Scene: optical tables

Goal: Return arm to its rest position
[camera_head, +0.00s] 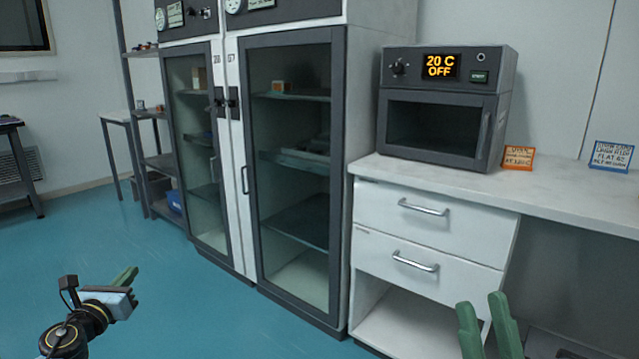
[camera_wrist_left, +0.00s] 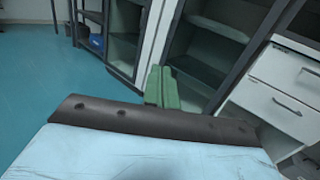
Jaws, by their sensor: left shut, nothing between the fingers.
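My left gripper (camera_head: 126,279) is at the lower left of the head view, above the blue floor, with its green fingers together and nothing held. In the left wrist view its fingers (camera_wrist_left: 161,87) show closed side by side beyond the dark edge of the wrist. My right gripper (camera_head: 482,308) rises from the bottom edge of the head view, in front of the drawer unit. Its two green fingers are apart with nothing visible between them. The rest of the right arm is out of the picture.
Tall glass-door cabinets (camera_head: 243,200) stand ahead. To their right, a white counter (camera_head: 570,190) with drawers (camera_head: 430,225) carries an oven (camera_head: 440,125) reading "20 C OFF" and two small signs. A shelf rack (camera_head: 150,165) stands left. The blue floor (camera_head: 180,300) is open around my left gripper.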

